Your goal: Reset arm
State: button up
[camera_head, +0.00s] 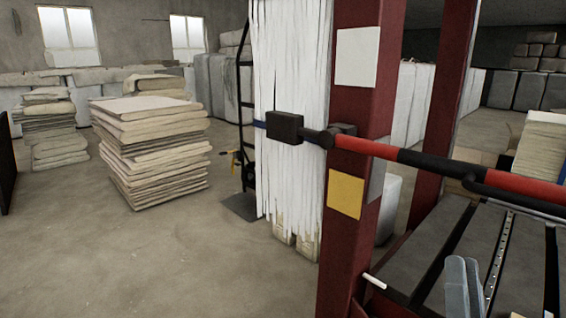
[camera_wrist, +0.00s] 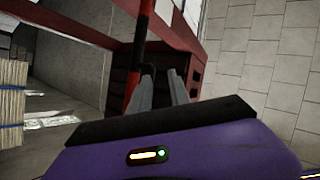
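My gripper (camera_head: 465,284) shows at the lower right of the head view as two grey fingers pointing up, in front of the dark slatted machine bed (camera_head: 430,240). In the wrist view my gripper (camera_wrist: 160,76) shows two grey fingers with a gap between them. It is open, and nothing is seen between the fingers. A red and black bar (camera_head: 370,147) crosses above it in the head view. The bar also shows beyond the fingertips in the wrist view (camera_wrist: 139,58). Most of my arm is hidden.
A dark red post (camera_head: 345,235) stands left of my gripper, and another red post (camera_head: 437,120) stands behind. White hanging strips (camera_head: 290,110) are left of the near post. A stack of folded cloth (camera_head: 150,150) stands on the floor. The front left floor is clear.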

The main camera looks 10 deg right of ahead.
jog(key=s+a+f+n+g+y, duration=0.25)
jog(key=s+f+n, duration=0.2)
jog(key=f, duration=0.25)
jog(key=s+a+f+n+g+y, duration=0.25)
jog(key=s+f+n+y, duration=0.2)
jog(key=f, duration=0.25)
jog(key=s+a+f+n+g, duration=0.1)
jog(key=s+a+f+g, duration=0.15)
jog(key=s+f, duration=0.45)
jog(key=s+a+f+n+g, duration=0.15)
jog(key=s+g, duration=0.25)
jog(key=s, duration=0.7)
notch_tip(320, 180, up, 32)
jog(key=p, duration=3.3)
jog(key=shift+w+d+r+m+y+p, duration=0.15)
jog(key=shift+w+d+m+y+p, duration=0.1)
jog(key=shift+m+y+p, duration=0.15)
